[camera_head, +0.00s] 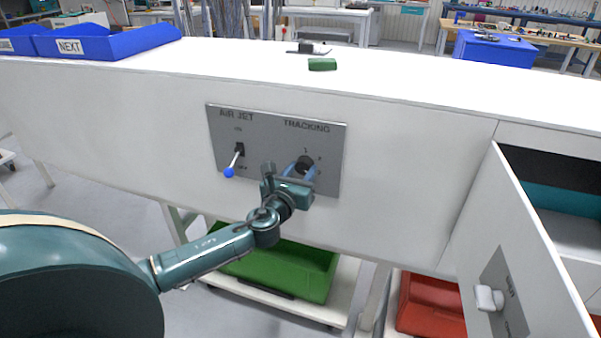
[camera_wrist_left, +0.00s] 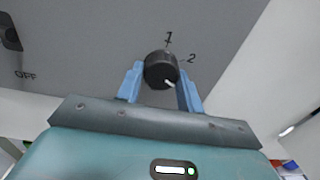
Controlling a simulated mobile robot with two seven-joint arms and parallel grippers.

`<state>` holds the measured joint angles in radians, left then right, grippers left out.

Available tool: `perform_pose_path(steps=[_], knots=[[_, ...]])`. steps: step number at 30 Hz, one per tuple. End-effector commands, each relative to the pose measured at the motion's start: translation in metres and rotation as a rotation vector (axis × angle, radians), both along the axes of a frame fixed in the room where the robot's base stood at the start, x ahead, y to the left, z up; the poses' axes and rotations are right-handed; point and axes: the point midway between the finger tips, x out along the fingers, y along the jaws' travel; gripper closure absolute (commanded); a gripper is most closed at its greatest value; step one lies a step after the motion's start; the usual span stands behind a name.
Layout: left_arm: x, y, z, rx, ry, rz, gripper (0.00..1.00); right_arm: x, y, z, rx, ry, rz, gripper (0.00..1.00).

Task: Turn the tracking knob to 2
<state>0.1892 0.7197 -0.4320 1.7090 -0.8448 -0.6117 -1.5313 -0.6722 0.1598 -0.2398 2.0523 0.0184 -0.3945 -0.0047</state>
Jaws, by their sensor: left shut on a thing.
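The tracking knob (camera_head: 304,162) is a round black knob on the grey panel (camera_head: 262,176), under the word TRACKING. My left gripper (camera_head: 301,171) has its blue fingers on either side of the knob and is shut on it. In the left wrist view the knob (camera_wrist_left: 159,66) sits between the two fingertips (camera_wrist_left: 160,80). A white mark on the knob points to the lower right there, away from the printed 1 and below the 2. Any labels lower on the dial are hidden by my gripper. My right gripper is not in view.
Left of the knob is the AIR JET switch, a lever with a blue ball tip (camera_head: 229,172). A white cabinet door (camera_head: 520,255) stands open at the right. A green piece (camera_head: 322,64) and blue bins (camera_head: 110,43) are on the white top. A green crate (camera_head: 275,268) is below.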

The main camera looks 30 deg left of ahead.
Motion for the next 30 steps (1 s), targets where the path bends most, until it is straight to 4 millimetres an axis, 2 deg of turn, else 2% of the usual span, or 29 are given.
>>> perform_pose_path(steps=[21, 30], knots=[[0.0005, -0.0028, -0.0010, -0.624, -0.150, 0.000, 0.86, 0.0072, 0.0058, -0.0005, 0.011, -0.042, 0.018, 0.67], [0.0006, -0.0032, 0.0001, -0.811, -0.196, 0.000, 0.86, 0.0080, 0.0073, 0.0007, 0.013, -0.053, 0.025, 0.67]])
